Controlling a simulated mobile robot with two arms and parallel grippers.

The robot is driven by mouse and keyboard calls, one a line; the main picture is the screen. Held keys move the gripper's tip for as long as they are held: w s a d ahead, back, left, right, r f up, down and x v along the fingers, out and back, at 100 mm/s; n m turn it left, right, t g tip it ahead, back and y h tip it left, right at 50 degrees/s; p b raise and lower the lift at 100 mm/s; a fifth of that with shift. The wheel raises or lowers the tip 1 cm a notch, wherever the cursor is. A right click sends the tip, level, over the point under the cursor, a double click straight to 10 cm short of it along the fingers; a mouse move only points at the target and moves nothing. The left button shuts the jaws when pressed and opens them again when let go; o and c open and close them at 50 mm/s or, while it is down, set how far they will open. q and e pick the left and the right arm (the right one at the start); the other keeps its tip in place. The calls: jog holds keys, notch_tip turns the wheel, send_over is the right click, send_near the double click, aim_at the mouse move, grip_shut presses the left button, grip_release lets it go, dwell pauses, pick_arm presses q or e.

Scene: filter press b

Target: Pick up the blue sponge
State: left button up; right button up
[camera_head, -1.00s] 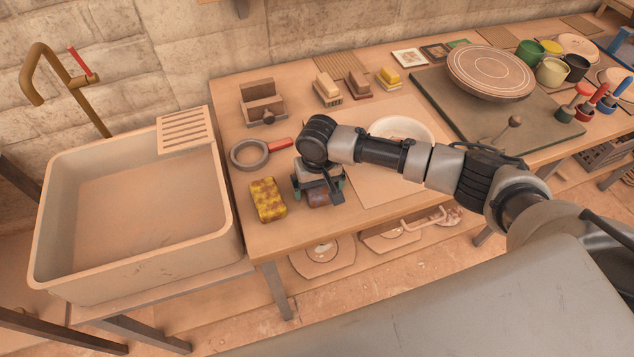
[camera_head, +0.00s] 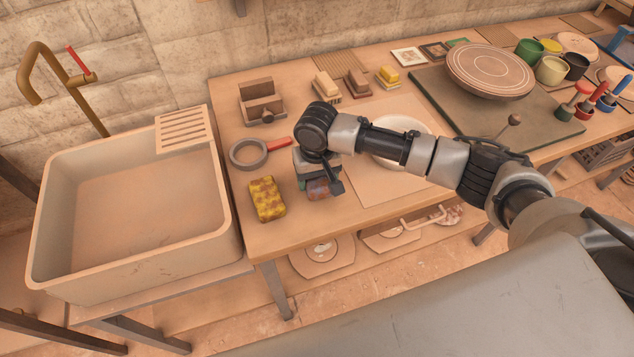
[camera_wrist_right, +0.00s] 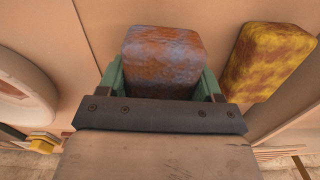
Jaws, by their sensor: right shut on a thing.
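The blue sponge, mottled blue and rusty brown, shows in the right wrist view (camera_wrist_right: 163,58) between two green fingers. In the head view the sponge (camera_head: 318,189) is mostly hidden under my right wrist. My right gripper (camera_head: 316,184) is shut on it; in the wrist view the gripper (camera_wrist_right: 163,80) has a finger on each side of the sponge. The sponge is at or just above the table; I cannot tell which. My left gripper is not in view.
A yellow mottled sponge (camera_head: 267,199) lies just left of the gripper. A grey ring with a red handle (camera_head: 249,154) lies behind it. A large sink (camera_head: 50,220) stands left of the wooden table (camera_head: 300,231). A white bowl (camera_head: 425,133) is behind my arm.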

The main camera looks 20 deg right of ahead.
pick_arm(q)
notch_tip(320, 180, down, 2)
jog(key=shift+b, duration=0.9)
pick_arm(e)
jog(key=d+r, duration=0.8)
jog(key=d, duration=0.3)
jog(key=shift+s+d+r, duration=0.15)
jog(key=shift+s+d, duration=0.2)
jog(key=shift+s, duration=0.1)
